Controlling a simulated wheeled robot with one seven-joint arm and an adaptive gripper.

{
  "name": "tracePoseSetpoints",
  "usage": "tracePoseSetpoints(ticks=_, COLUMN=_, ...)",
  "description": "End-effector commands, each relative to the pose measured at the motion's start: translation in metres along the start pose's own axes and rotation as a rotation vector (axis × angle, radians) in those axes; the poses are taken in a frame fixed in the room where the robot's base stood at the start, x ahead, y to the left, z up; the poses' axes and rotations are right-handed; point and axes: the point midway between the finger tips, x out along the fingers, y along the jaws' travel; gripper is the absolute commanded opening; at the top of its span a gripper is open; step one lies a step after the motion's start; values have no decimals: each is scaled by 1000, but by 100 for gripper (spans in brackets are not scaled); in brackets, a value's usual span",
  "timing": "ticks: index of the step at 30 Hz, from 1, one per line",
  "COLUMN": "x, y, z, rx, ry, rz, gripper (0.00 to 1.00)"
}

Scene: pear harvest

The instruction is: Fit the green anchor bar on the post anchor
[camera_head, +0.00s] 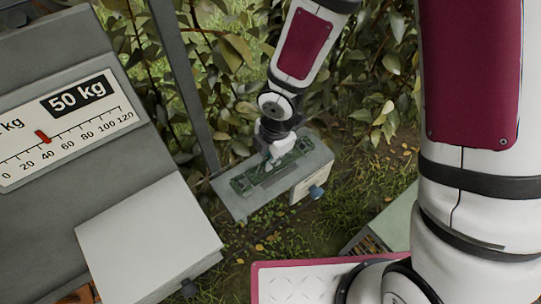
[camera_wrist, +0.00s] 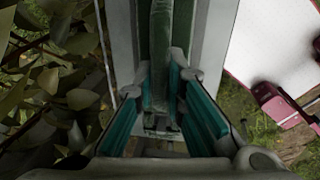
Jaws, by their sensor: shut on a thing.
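The green anchor bar (camera_head: 243,184) is long and slim and lies lengthwise over a grey plate (camera_head: 316,160) beside the metal post (camera_head: 184,85). My gripper (camera_head: 269,162) comes down from above and is shut on the bar near its middle. In the wrist view, the bar (camera_wrist: 159,45) runs away between the two teal-padded fingers of my gripper (camera_wrist: 160,88). I cannot tell whether the bar rests on the plate or hangs just above it. The post anchor cannot be clearly made out apart from this plate.
A weighing scale (camera_head: 60,130) marked 50 kg and a pale box (camera_head: 150,235) stand at left. A white and magenta platform (camera_head: 300,283) lies in front. Leafy branches (camera_head: 235,60) crowd behind.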

Motion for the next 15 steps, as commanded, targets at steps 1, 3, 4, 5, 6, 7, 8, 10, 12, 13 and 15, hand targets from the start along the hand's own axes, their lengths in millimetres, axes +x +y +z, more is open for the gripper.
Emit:
tracePoseSetpoints(ticks=1, x=1, y=0, z=0, rx=-1, ry=0, rz=0, gripper=0)
tracePoseSetpoints(ticks=3, x=1, y=0, z=0, rx=-1, ry=0, rz=0, gripper=0)
tracePoseSetpoints(ticks=4, x=2, y=0, z=0, rx=0, ry=0, rz=0, gripper=0)
tracePoseSetpoints(ticks=5, x=2, y=0, z=0, rx=0, ry=0, rz=0, gripper=0)
tracePoseSetpoints(ticks=6, x=2, y=0, z=0, rx=0, ry=0, rz=0, gripper=0)
tracePoseSetpoints(ticks=7, x=3, y=0, z=0, rx=0, ry=0, rz=0, gripper=0)
tracePoseSetpoints(ticks=8, x=3, y=0, z=0, rx=0, ry=0, rz=1, gripper=13)
tracePoseSetpoints(ticks=10, x=2, y=0, z=0, rx=1, ry=0, rz=1, gripper=29)
tracePoseSetpoints(ticks=12, x=2, y=0, z=0, rx=1, ry=0, rz=0, gripper=34)
tracePoseSetpoints(ticks=13, x=2, y=0, z=0, rx=1, ry=0, rz=0, gripper=34)
tracePoseSetpoints(ticks=15, x=2, y=0, z=0, rx=1, ry=0, rz=0, gripper=34)
